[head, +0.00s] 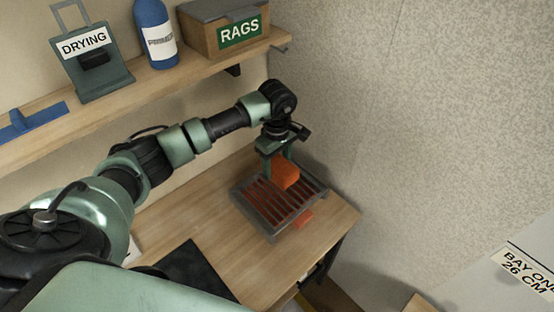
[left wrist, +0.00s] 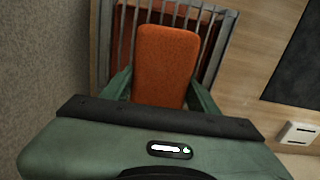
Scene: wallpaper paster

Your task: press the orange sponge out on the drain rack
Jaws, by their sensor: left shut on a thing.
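The orange sponge (head: 286,174) is held at my left gripper (head: 278,168), over the drain rack. In the left wrist view the sponge (left wrist: 166,65) sits between the two green fingers of my left gripper (left wrist: 160,92), which are shut on it. The drain rack (head: 250,207) is a grey frame with bars over a reddish-orange inside, standing on the wooden bench. Its bars also show behind the sponge in the left wrist view (left wrist: 216,22). Whether the sponge touches the bars I cannot tell. My right gripper is not in view.
The wooden bench (head: 228,232) has a dark mat (head: 196,270) at the front. The shelf above holds a DRYING stand (head: 98,75), a blue bottle (head: 156,30) and a RAGS box (head: 228,30). A wall stands close to the right.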

